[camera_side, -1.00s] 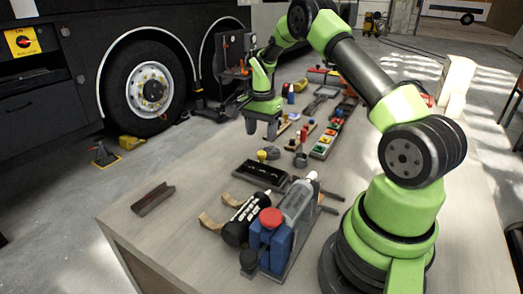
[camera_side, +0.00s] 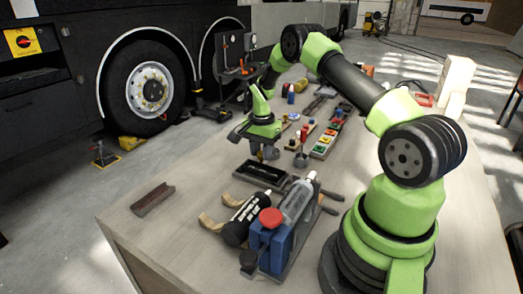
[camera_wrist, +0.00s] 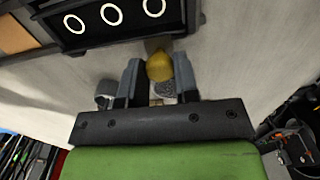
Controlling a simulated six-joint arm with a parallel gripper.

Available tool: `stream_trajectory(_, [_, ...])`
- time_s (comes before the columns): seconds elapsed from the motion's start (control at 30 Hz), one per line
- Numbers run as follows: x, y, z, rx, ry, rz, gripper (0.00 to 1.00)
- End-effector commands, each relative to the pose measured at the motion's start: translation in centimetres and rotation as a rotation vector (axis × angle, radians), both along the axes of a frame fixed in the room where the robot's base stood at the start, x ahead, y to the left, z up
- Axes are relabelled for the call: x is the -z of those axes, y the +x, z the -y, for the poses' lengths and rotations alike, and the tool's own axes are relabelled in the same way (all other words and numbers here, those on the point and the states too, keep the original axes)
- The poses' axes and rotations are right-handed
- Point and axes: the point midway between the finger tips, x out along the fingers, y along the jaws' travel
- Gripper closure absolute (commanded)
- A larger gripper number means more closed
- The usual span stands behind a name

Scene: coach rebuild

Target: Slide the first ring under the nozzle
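My gripper (camera_side: 264,154) points down just behind the dark tray in the side view. In the wrist view its two grey fingers (camera_wrist: 158,66) stand apart, one on each side of a yellow knob (camera_wrist: 160,67). The knob sits very close to both fingers, and contact is not clear. A grey part shows beneath it. The dark tray (camera_side: 254,181) lies on the bench; in the wrist view it holds pale rings: one at left (camera_wrist: 73,23), one in the middle (camera_wrist: 111,14), one at right (camera_wrist: 153,7). I cannot make out which part is the nozzle.
A dark metal channel (camera_side: 153,199) lies at left.

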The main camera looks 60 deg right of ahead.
Motion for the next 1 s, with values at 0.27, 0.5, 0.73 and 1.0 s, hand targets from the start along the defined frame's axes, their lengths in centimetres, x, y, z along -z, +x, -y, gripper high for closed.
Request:
stream_trajectory(0.27, [0.0,-1.3,0.1,0.001,0.001,-0.002,1.00])
stream_trajectory(0.5, [0.0,-5.5,0.1,0.003,0.001,-0.006,1.00])
stream_trajectory(0.73, [0.0,-9.4,0.1,0.004,0.000,-0.003,1.00])
stream_trajectory(1.0, [0.0,-10.5,0.1,0.000,-0.003,-0.001,1.00])
